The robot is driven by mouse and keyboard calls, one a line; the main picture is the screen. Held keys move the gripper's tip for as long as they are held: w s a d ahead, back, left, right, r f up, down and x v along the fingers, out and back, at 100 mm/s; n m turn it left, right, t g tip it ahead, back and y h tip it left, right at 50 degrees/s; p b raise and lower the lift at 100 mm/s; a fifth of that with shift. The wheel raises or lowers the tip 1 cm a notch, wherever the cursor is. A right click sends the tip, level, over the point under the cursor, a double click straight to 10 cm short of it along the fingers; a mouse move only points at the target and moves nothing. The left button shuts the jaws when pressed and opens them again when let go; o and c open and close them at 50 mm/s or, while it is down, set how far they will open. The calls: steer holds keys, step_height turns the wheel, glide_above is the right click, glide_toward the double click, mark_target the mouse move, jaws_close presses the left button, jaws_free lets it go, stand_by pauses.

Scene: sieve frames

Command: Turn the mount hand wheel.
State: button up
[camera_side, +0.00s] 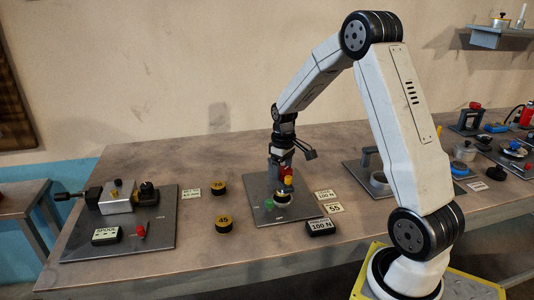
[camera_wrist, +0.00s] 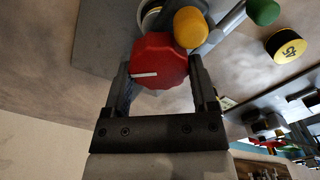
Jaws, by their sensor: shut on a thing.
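The mount hand wheel is a red, many-sided knob with a white line on its face (camera_wrist: 158,58). In the wrist view it sits between the two fingers of my gripper (camera_wrist: 161,72), which are shut on its sides. The white line lies nearly level, on the left half of the face. In the side view my gripper (camera_side: 280,158) points down over the middle grey plate (camera_side: 254,184), and the red wheel (camera_side: 287,171) shows only in part beside it. A yellow knob (camera_wrist: 190,27) is close beyond the wheel, and a green knob (camera_wrist: 262,11) is farther right.
Discs marked 70 (camera_side: 220,188) and 45 (camera_side: 224,224) lie left of the middle plate. A plate with a spool fixture (camera_side: 118,197) is at the far left. A black 100 N block (camera_side: 320,228) stands at front. The right side of the bench is crowded.

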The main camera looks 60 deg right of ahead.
mark_target(284, 169)
steer(key=m, duration=0.3)
steer(key=shift+d+m, duration=0.1)
steer(key=shift+m, duration=0.2)
steer(key=shift+s+d+m, duration=0.1)
steer(key=shift+m, duration=1.9)
steer(key=o, duration=1.1)
steer(key=shift+o, duration=0.2)
steer(key=shift+r, duration=0.15)
steer(key=shift+r, duration=3.8)
